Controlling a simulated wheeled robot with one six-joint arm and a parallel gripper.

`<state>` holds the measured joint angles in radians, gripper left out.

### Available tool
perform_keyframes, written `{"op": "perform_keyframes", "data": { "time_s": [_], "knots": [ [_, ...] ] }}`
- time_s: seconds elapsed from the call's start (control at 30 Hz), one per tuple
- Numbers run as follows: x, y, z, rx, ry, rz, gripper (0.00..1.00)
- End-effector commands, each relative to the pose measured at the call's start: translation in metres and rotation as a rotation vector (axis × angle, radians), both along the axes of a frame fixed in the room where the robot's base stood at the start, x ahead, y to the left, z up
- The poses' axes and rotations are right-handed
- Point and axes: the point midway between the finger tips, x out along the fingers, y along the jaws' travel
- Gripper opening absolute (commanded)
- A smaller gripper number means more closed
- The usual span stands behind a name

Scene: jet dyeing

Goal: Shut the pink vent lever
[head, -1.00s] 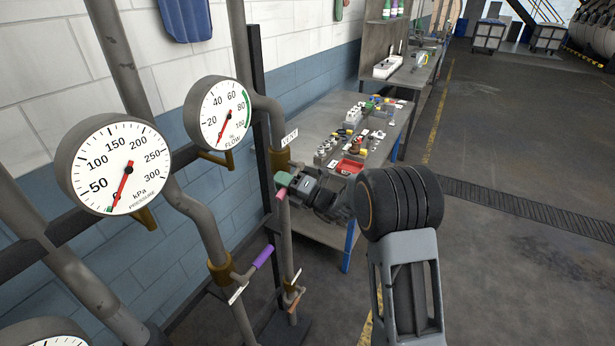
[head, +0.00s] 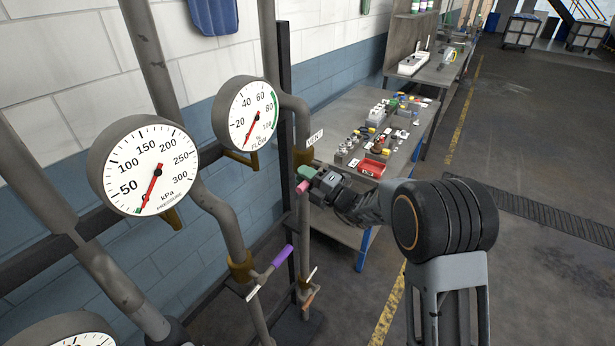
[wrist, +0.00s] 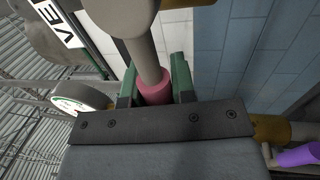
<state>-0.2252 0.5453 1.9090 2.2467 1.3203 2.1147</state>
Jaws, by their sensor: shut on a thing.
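The pink vent lever (head: 302,187) is on the vertical pipe below the VENT label (head: 315,137) in the head view. My gripper (head: 308,178) has green fingertips and is shut on the lever's pink grip, with a bit of pink showing past the fingers. In the wrist view, the pink grip (wrist: 155,91) sits between the two green fingers (wrist: 154,84), and its grey shaft runs up to a rounded valve body (wrist: 122,15). My gripper partly hides the lever in the head view, so its exact angle is hard to tell there.
A purple lever (head: 272,263) is on the pipe to the left and lower. An orange lever (head: 309,298) is low on the vent pipe. The flow gauge (head: 246,115) and pressure gauge (head: 145,168) are left of my gripper. A cluttered workbench (head: 345,118) stands behind. Floor to the right is open.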

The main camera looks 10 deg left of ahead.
Motion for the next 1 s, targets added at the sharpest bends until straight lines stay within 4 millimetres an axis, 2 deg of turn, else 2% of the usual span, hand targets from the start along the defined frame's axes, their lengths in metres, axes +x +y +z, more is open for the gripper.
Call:
{"op": "perform_keyframes", "data": {
  "time_s": [0.13, 0.17, 0.4, 0.77, 0.87, 1.0],
  "knots": [
    [0.001, 0.000, 0.003, 0.008, 0.001, 0.000, 0.00],
    [0.001, -0.001, 0.004, 0.009, 0.000, 0.000, 0.25],
    [0.001, -0.002, 0.002, 0.005, -0.001, -0.002, 0.48],
    [-0.001, -0.008, -0.001, 0.003, -0.002, -0.004, 0.50],
    [-0.007, -0.020, -0.005, 0.003, -0.001, -0.005, 0.50],
    [-0.019, -0.045, -0.011, 0.003, -0.001, -0.007, 0.50]
  ]
}}
